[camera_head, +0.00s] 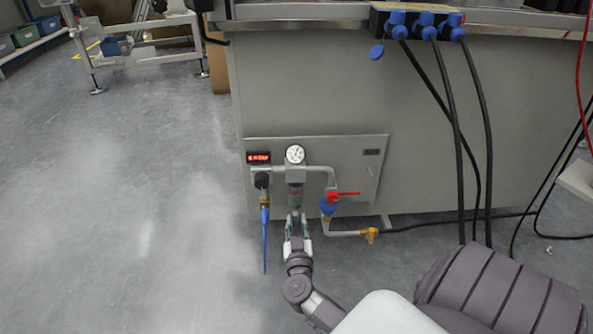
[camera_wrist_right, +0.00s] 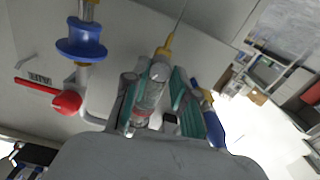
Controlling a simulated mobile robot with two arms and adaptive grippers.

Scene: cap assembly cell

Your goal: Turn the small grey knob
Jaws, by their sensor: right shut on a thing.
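The gauge assembly is on the front panel of the grey cabinet. A grey cylindrical body (camera_head: 296,177) hangs under the round white gauge (camera_head: 295,154). My right gripper (camera_head: 297,222) reaches up from below to its lower end. In the right wrist view, the two teal-padded fingers (camera_wrist_right: 154,106) stand on either side of a grey cylindrical part (camera_wrist_right: 153,90). The gripper is shut on the small grey knob at the bottom of this body; the fingers mostly hide the knob. My left gripper is in neither view.
A red-handled valve (camera_head: 345,194) with a blue body (camera_head: 328,204) is just right of the gripper. A blue hose (camera_head: 265,235) hangs close on its left. A red display (camera_head: 259,157) is above. Black cables (camera_head: 450,110) hang at right. The floor at left is clear.

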